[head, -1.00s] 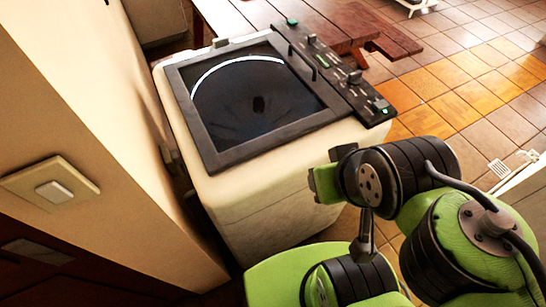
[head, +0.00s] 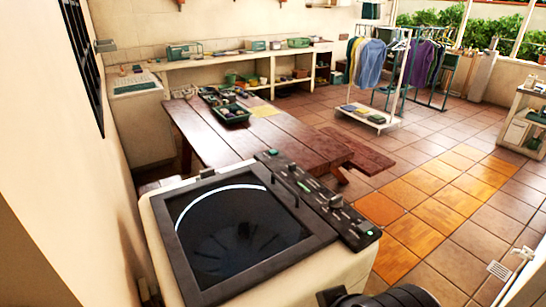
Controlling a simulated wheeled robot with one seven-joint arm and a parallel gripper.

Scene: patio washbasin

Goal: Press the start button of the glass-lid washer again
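The glass-lid washer (head: 165,215) stands at the lower middle of the head view, white with a dark-framed lid. The dark round glass (head: 245,235) has a bright arc along its far edge, and the lid looks shut. A black control panel (head: 315,195) runs along the washer's right side with knobs and small marks. One green button (head: 272,153) is at its far end and another green spot (head: 370,232) at its near end. I cannot tell which is the start button. Part of my arm shows at the bottom edge; my gripper is out of view.
A wall (head: 90,200) is close on the left. Clothes racks (head: 395,75) stand farther back. The tiled floor on the right is mostly clear.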

